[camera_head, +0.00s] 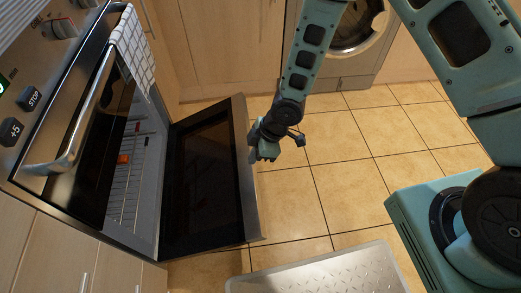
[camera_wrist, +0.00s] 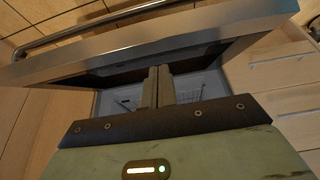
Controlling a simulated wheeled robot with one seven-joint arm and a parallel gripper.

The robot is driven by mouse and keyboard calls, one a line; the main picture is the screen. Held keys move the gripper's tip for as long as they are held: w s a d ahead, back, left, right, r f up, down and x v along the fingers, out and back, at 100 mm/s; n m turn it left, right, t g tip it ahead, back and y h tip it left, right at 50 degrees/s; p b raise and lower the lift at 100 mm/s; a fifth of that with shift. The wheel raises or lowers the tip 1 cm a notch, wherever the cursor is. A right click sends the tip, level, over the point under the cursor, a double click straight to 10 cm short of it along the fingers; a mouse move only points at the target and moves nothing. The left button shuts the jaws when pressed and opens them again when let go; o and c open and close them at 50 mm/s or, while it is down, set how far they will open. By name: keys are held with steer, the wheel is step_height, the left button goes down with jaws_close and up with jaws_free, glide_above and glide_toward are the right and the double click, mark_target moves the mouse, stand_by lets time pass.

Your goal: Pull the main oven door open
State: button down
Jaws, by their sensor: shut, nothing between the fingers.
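The main oven door (camera_head: 205,185) stands wide open, hanging out from the oven's lower front with its dark glass inner face showing in the head view. My gripper (camera_head: 264,153) is shut and empty at the door's outer edge. In the wrist view my gripper's fingers (camera_wrist: 158,72) are together on the inner side of the door (camera_wrist: 150,45), close to its edge; I cannot tell if they touch. The door's bar handle (camera_wrist: 95,22) runs along the far side, away from the fingers. The oven interior (camera_head: 136,170) with wire racks is exposed.
An upper door with its own bar handle (camera_head: 78,145) is shut above the opening, and a checked towel (camera_head: 132,45) hangs there. A metal tread plate (camera_head: 320,275) lies on the tiled floor. A washing machine (camera_head: 350,45) stands behind. Tiles right of the door are clear.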

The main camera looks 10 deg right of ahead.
mark_target(253, 170)
step_height(253, 170, down, 5)
steer(key=shift+a+r+b, duration=0.1)
steer(key=shift+r+b, duration=0.05)
steer(key=shift+b, duration=0.65)
steer(key=shift+d+f, duration=0.3)
steer(key=shift+f, duration=0.4)
steer(key=d+f+y+b, duration=0.1)
steer(key=d+f+b, duration=0.3)
steer(key=f, duration=0.6)
steer(key=shift+s+d+f, duration=0.15)
steer(key=p+v, duration=0.6)
steer(key=v, duration=0.7)
steer(key=shift+d, duration=0.3)
steer(key=shift+f, duration=0.1)
